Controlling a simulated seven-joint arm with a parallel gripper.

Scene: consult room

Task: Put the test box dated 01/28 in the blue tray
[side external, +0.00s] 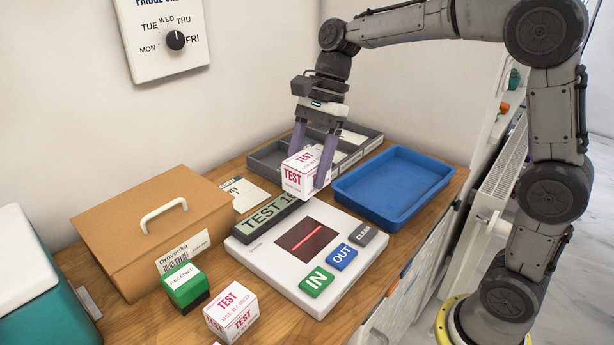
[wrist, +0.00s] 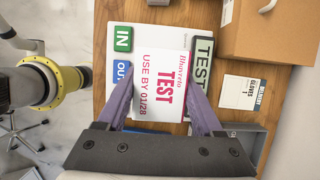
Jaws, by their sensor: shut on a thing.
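My gripper (side external: 310,163) is shut on a white test box (side external: 301,178) with pink lettering. It holds the box above the back of the scanner, left of the blue tray. In the wrist view the top of the held box (wrist: 159,88) reads "TEST USE BY 01/28", between my purple fingers (wrist: 162,102). The blue tray (side external: 372,213) stands at the right of the counter and looks empty. A second test box (side external: 231,311), marked USE BY with a date I read as 09/08, stands at the front of the counter.
The white scanner (side external: 262,262) has IN, OUT and CLEAR buttons and a TEST display. A grey divided tray (side external: 262,163) lies behind the held box. A cardboard box (side external: 152,225) with a handle and a green RECEIVED stamp (side external: 185,284) are at left. A wall dial (side external: 176,41) hangs above.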

